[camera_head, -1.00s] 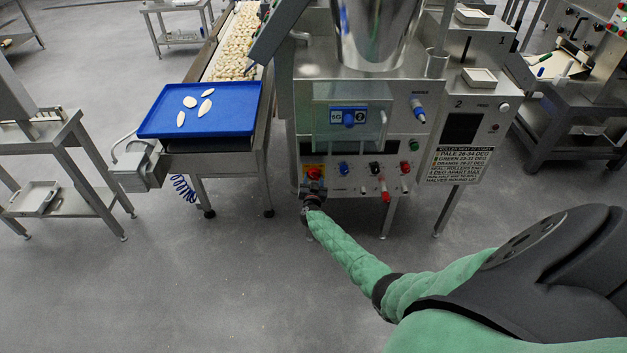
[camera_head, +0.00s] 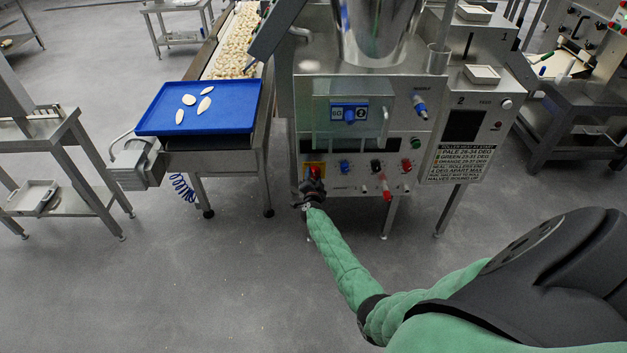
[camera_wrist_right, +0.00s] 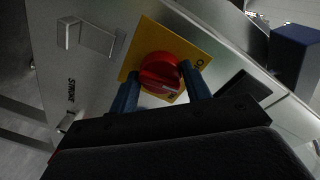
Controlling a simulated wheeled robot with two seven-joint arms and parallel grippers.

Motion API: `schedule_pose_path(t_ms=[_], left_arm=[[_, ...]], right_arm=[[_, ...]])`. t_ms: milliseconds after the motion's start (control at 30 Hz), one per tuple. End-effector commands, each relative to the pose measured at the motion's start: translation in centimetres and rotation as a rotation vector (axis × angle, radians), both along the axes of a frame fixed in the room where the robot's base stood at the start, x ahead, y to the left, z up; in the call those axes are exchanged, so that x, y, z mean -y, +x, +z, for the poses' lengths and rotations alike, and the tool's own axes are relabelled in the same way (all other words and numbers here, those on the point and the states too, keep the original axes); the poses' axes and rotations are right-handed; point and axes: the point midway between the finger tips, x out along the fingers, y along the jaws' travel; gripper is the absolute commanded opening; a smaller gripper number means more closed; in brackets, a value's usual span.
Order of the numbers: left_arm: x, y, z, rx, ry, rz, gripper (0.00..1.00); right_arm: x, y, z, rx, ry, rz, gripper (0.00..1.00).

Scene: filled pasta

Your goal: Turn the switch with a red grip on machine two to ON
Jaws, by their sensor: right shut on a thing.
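Machine two (camera_head: 400,125) is the steel machine in the middle of the head view, with a "2" on its right part. The red-grip switch (camera_head: 314,171) sits on a yellow plate at the lower left of its panel. In the right wrist view the red grip (camera_wrist_right: 160,74) is large, on its yellow plate (camera_wrist_right: 198,48), with its markings partly hidden. My right gripper (camera_head: 312,186) is at the switch. Its two blue fingers (camera_wrist_right: 160,88) lie on either side of the red grip, shut on it. My left gripper is not in view.
Other knobs, blue (camera_head: 345,167) and red (camera_head: 386,190), stand right of the switch on the same panel. A blue tray (camera_head: 225,120) with pasta pieces lies on the conveyor's end at left. The floor in front is clear.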

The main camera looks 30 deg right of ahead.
Motion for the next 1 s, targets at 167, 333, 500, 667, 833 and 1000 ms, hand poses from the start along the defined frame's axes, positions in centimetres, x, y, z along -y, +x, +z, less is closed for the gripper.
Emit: schedule_pose_path(t_ms=[167, 333, 500, 667, 833, 1000], left_arm=[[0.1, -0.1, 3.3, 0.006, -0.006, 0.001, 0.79], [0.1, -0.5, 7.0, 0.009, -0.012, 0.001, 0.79], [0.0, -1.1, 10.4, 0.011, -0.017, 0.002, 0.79], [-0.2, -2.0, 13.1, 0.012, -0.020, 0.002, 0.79], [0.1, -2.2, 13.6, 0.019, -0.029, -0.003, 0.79], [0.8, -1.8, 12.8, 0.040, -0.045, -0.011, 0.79]], right_arm=[[0.0, 0.0, -0.2, 0.087, 0.143, -0.001, 0.25], [0.0, -0.1, -0.2, 0.172, 0.280, -0.001, 0.25], [0.0, -0.1, -0.1, 0.247, 0.403, -0.001, 0.25], [0.0, -0.1, -0.1, 0.303, 0.497, -0.002, 0.25], [0.1, -0.1, -0.1, 0.355, 0.580, -0.002, 0.25], [0.0, -0.1, 0.0, 0.403, 0.658, -0.001, 0.25]])
